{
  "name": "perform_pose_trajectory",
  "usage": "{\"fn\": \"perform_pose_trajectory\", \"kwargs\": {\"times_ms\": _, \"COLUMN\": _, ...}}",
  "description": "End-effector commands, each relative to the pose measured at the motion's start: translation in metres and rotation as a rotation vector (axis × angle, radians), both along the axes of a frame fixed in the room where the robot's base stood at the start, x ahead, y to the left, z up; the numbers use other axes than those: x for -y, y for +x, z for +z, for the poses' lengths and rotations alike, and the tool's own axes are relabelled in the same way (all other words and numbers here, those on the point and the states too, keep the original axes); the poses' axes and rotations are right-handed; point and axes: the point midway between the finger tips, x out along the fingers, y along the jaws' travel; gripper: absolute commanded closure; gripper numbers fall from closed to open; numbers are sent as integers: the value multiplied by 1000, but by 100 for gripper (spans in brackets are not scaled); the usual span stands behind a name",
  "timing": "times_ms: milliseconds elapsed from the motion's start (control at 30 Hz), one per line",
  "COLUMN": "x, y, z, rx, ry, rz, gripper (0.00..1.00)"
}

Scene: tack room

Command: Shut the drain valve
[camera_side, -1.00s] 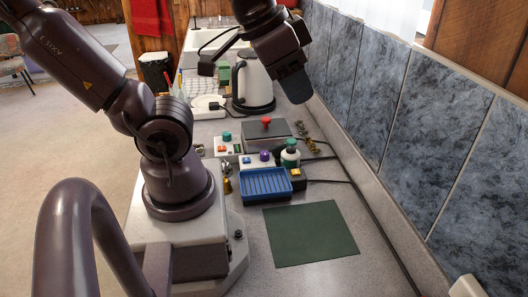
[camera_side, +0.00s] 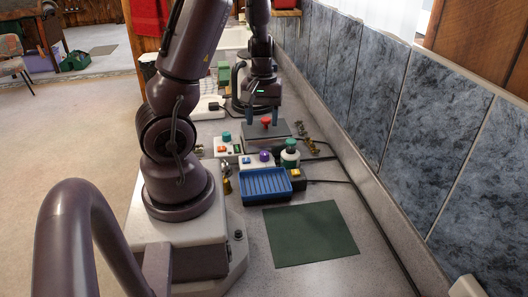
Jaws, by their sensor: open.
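A red handle (camera_side: 266,122) stands on top of a grey box (camera_side: 280,131) at the back of the counter; it looks like the drain valve, though no label can be read. My gripper (camera_side: 262,117) points down over the grey box. Its two fingers are apart, one to each side of the red handle in the picture. Whether they touch the handle cannot be told. Brass fittings (camera_side: 308,138) lie to the right of the box.
In front stand a box with a teal knob (camera_side: 226,137), a purple knob (camera_side: 264,156), a green-topped knob (camera_side: 290,146), a yellow button (camera_side: 297,173) and a blue tray (camera_side: 265,182). A green mat (camera_side: 310,235) lies bare nearer. A tiled wall (camera_side: 385,110) bounds the right.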

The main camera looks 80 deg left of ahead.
Motion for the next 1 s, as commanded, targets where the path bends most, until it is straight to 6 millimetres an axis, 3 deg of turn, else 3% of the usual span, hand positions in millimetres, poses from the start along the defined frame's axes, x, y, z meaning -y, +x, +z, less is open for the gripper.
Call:
{"fn": "perform_pose_trajectory", "kwargs": {"times_ms": 133, "x": -29, "y": 0, "z": 0, "rx": 31, "ry": 70, "rz": 100, "gripper": 46}}
{"fn": "perform_pose_trajectory", "kwargs": {"times_ms": 367, "x": -29, "y": 3, "z": -25, "rx": 39, "ry": 74, "rz": 100, "gripper": 46}}
{"fn": "perform_pose_trajectory", "kwargs": {"times_ms": 800, "x": -28, "y": 7, "z": -110, "rx": 41, "ry": 74, "rz": 96, "gripper": 46}}
{"fn": "perform_pose_trajectory", "kwargs": {"times_ms": 1000, "x": -28, "y": 9, "z": -126, "rx": 44, "ry": 76, "rz": 95, "gripper": 46}}
